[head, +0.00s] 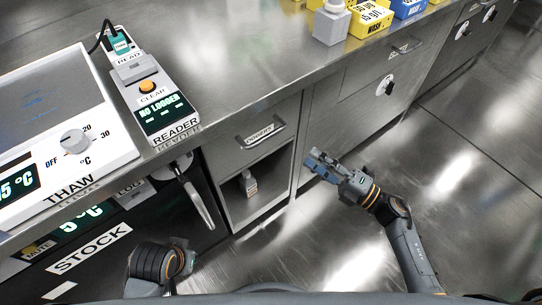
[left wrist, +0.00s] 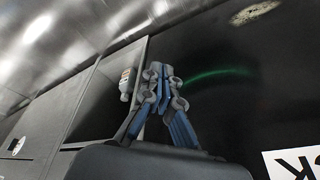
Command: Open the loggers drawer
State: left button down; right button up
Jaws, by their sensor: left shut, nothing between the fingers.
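A steel drawer front (head: 283,133) sits under the counter edge, with a bar handle (head: 262,133) and a small label too small to read surely. It looks closed. A second drawer front (head: 375,62) with a handle (head: 405,48) lies further right and also looks closed. My right gripper (head: 318,163) is right of and below the first drawer, apart from it; its finger opening is unclear. My left arm shows at the bottom left of the head view, its fingers not distinct there. In the left wrist view my left gripper (left wrist: 160,75) is shut and empty.
An open cubby under the first drawer holds a small bottle (head: 249,183). A black STOCK fridge (head: 125,235) with a protruding handle (head: 196,200) stands left. Floor is clear at right.

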aim_at(267, 135)
jog(key=w+a+r, duration=0.1)
jog(key=w+a, duration=0.1)
jog(key=a, duration=0.2)
jog(key=w+a+n, duration=0.1)
jog(key=w+a, duration=0.1)
jog(key=a, duration=0.2)
jog(key=w+a+r+n+g, duration=0.1)
jog(key=w+a, duration=0.1)
jog(key=a, duration=0.2)
jog(key=shift+w+a+r+y+b, duration=0.1)
jog(key=shift+a+r+y+b, duration=0.05)
jog(key=shift+r+y+b, duration=0.2)
pick_arm(q)
jog(key=shift+v, duration=1.1)
jog(key=shift+w, duration=0.1)
pick_arm(e)
grip_shut()
